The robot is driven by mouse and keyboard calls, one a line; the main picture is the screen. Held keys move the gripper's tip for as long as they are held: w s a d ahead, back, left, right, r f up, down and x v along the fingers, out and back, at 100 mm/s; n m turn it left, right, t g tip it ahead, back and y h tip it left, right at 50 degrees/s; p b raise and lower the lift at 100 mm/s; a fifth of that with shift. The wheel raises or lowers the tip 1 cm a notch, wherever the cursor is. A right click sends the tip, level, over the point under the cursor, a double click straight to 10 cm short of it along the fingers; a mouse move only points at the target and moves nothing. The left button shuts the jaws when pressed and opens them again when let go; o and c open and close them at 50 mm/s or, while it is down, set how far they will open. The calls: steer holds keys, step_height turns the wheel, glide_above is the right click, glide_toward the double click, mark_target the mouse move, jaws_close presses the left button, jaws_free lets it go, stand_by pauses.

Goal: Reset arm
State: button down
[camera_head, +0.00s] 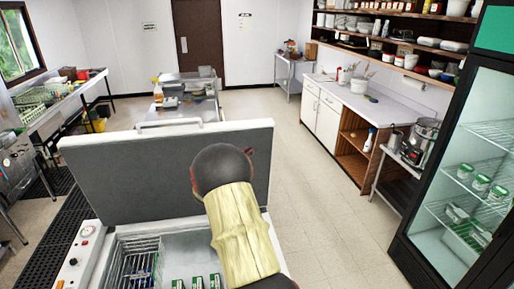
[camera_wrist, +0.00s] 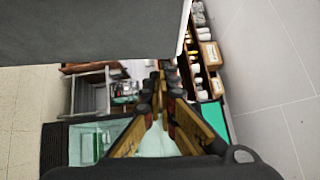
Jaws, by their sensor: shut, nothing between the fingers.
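My arm rises in front of the open chest freezer (camera_head: 92,242) in the head view, bent with its dark rounded joint near the raised grey lid (camera_head: 120,170). My gripper (camera_wrist: 161,78) shows in the wrist view with its fingers together and nothing between them. In the head view the gripper is mostly hidden behind my arm. The dark underside of the lid (camera_wrist: 85,30) fills the upper left of the wrist view, close to the gripper. I cannot tell the exact gap between them.
A wire basket (camera_head: 138,262) and green-labelled boxes (camera_head: 197,282) lie in the freezer. A glass-door fridge (camera_head: 470,170) stands at the right. A counter (camera_head: 365,105) lies beyond it under wall shelves. The floor (camera_head: 310,190) between is clear. Sink tables (camera_head: 60,105) line the left.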

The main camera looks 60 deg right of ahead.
steer(key=s+a+f+m+g+y+b, duration=0.1)
steer(key=s+a+f+m+g+y, duration=0.1)
steer(key=s+a+f+m+y, duration=0.6)
steer(key=s+a+f+m+g+y+b, duration=0.15)
steer(key=s+a+f+m, duration=0.4)
steer(key=a+m, duration=0.65)
steer(key=s+a+m+t+y+b, duration=0.1)
steer(key=a+m+t+y+b, duration=0.3)
steer(key=a, duration=1.7)
steer(key=s+a+r+m+t+y+b, duration=0.1)
steer(key=a+m+t+y+b, duration=0.4)
steer(key=a, duration=1.6)
steer(key=m+t+b, duration=0.1)
steer(key=m+b, duration=0.2)
steer(key=m, duration=0.2)
steer(key=shift+s+a+r, duration=0.15)
steer(key=shift+a+r, duration=0.05)
steer(key=shift+r, duration=0.1)
